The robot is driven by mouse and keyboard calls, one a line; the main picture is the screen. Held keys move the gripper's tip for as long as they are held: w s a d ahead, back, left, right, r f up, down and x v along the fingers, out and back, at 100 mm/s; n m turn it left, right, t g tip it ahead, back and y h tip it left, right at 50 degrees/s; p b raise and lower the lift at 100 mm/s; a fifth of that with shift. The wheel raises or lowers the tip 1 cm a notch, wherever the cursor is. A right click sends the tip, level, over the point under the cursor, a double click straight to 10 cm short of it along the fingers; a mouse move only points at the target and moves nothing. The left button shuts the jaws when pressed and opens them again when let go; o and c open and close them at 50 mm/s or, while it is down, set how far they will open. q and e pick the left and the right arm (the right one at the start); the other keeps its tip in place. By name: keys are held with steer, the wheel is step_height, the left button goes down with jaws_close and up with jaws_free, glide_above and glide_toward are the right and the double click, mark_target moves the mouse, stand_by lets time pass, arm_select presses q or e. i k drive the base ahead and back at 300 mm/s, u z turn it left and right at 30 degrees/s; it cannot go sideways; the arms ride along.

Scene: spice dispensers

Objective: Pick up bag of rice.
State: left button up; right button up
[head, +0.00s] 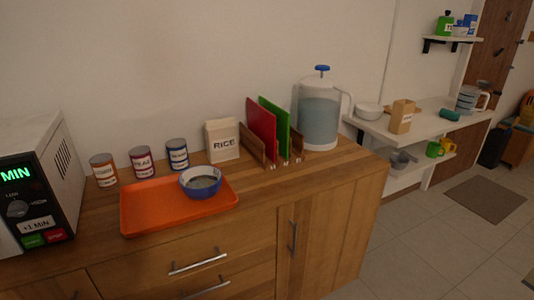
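The bag of rice (222,141) is a cream, box-shaped bag with "RICE" in dark letters on its front. It stands upright at the back of the wooden counter (258,185), close to the wall. It is between a blue-labelled can and a wooden rack holding coloured boards. Its front is unobstructed in the head view. Neither of my grippers shows in this view.
Left of the bag stand several cans (142,162). An orange tray (137,213) with a blue bowl (201,181) lies in front. To the right are the rack's red board (261,130), green board (273,122) and a water jug (318,125). A microwave (40,190) stands far left.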

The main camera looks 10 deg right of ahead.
mark_target(221, 135)
steer(key=z, duration=0.15)
steer(key=k, duration=0.6)
steer(key=z, duration=1.55)
steer(key=i, duration=0.9)
steer(key=u, duration=0.55)
steer(key=i, duration=0.75)
steer(key=u, duration=0.9)
